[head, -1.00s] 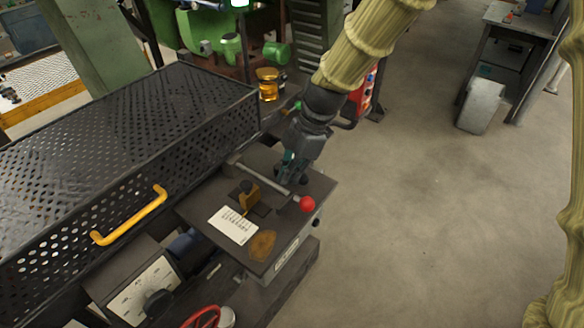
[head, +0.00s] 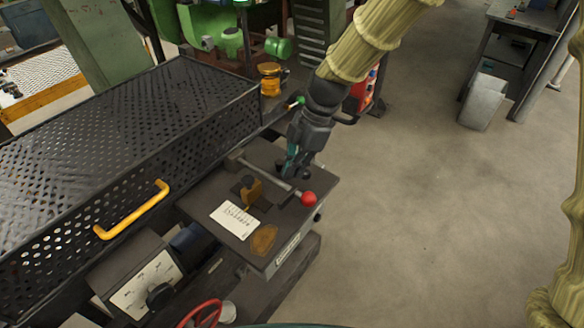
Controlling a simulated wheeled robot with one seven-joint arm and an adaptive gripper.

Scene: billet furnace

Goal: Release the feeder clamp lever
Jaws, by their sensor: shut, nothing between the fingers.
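The feeder clamp lever (head: 274,183) is a grey rod with a red ball knob (head: 308,198) at its right end. It lies across the top of a dark feeder box (head: 215,190), running from the back left to the right edge. My gripper (head: 291,174) points down at the far side of the rod, left of and behind the red knob. Its fingers are shut and empty. I cannot tell whether the fingertips touch the rod.
A brass-coloured block (head: 252,192) and a white label card (head: 234,220) are on the box top. A perforated black guard (head: 130,130) with a yellow handle (head: 133,210) stands left. A red handwheel (head: 200,313) is below. Open floor (head: 420,200) lies to the right.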

